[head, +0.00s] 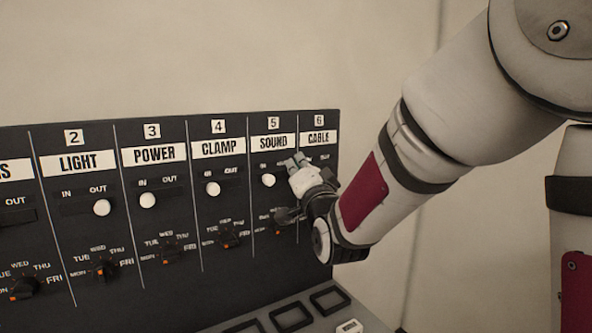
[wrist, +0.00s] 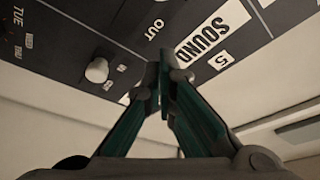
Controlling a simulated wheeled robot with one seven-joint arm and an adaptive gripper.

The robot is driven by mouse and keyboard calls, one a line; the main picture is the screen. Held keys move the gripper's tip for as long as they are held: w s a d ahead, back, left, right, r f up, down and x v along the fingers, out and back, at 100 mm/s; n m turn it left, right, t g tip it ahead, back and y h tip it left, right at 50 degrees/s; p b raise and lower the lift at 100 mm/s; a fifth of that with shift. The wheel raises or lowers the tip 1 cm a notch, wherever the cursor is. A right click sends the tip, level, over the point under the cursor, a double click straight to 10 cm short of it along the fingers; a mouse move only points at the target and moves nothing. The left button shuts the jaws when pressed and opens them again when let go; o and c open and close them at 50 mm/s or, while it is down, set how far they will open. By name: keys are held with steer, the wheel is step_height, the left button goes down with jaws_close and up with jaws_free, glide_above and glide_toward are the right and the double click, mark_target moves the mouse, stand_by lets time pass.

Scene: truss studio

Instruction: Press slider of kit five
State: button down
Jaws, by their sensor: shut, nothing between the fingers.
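The column marked 5 SOUND (head: 272,139) is kit five on the dark panel. Its slider (head: 268,180) has a round white knob standing toward its IN side. My gripper (head: 298,158) is shut and empty, just right of that knob, in front of the right part of the column. In the wrist view the shut fingertips (wrist: 164,75) are beside the SOUND label (wrist: 212,30); I cannot tell whether they touch the panel. A pale knob (wrist: 97,70) left of the fingers there appears to be the column 6 slider. The kit five slider does not show in the wrist view.
Column 6 CABLE (head: 319,137) is partly hidden by my gripper. The CLAMP slider knob (head: 212,188) and POWER slider knob (head: 148,200) stand to the left. Day dials (head: 228,237) sit below. A ledge with square frames (head: 291,317) juts out at the bottom.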

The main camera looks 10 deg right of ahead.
steer(key=b+v, duration=0.1)
steer(key=v, duration=0.7)
steer(key=s+d+f+n+g, duration=0.1)
steer(key=s+f+n+g, duration=0.2)
steer(key=s+g, duration=0.2)
steer(key=s+d+f+n+g, duration=0.2)
steer(key=s+f+n+g, duration=0.1)
steer(key=s, duration=0.9)
steer(key=s+d+f+n+g+h, duration=0.1)
steer(key=s+f+n+g, duration=0.3)
steer(key=s, duration=0.5)
steer(key=f+g, duration=0.1)
steer(key=g, duration=0.1)
steer(key=shift+d+g, duration=0.15)
steer(key=shift+g, duration=0.25)
steer(key=shift+s, duration=0.15)
